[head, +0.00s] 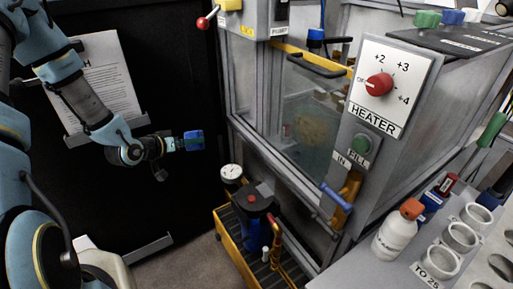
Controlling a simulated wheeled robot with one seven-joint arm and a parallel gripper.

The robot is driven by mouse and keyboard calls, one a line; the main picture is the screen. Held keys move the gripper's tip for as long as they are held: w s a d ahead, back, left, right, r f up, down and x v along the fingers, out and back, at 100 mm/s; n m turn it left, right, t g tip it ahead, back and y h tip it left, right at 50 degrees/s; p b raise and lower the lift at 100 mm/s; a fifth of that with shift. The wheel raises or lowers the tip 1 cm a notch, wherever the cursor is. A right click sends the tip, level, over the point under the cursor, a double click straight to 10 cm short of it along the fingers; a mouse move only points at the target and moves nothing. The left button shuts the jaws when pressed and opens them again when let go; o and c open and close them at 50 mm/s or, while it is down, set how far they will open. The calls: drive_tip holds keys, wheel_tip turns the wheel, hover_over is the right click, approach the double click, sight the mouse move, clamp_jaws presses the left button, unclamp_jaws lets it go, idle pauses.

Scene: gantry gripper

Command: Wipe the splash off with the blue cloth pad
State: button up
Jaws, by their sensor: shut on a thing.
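My gripper (178,143) is at the left of the head view and is shut on the blue cloth pad (194,140). The pad is a small blue block at the end of the fingers, held in the air in front of a dark panel. It is apart from the clear-fronted tank (284,160) to its right. A brownish-yellow blotch (316,127), which looks like the splash, shows at the tank's clear front. I cannot tell whether it is on the outer face or behind it.
A pump with a gauge (232,173) stands in a yellow tray below. A heater panel (386,87) is right of the window. A white bottle (398,230) and a rack stand on the right bench.

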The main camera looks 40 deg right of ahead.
drive_tip(key=s+d+r+m+g+h+b, duration=0.3)
drive_tip(key=s+d, duration=0.6)
drive_tip(key=d, duration=0.1)
drive_tip(key=s+d+r+m+g+h+b, duration=0.2)
drive_tip(key=s+d+r+g+h+b, duration=0.1)
drive_tip(key=s+d, duration=0.5)
drive_tip(key=shift+s+d+r+m+h, duration=0.3)
drive_tip(key=shift+s+d+m+h, duration=0.1)
drive_tip(key=shift+d, duration=1.05)
drive_tip(key=shift+d, duration=0.9)
drive_tip(key=shift+s, duration=0.1)
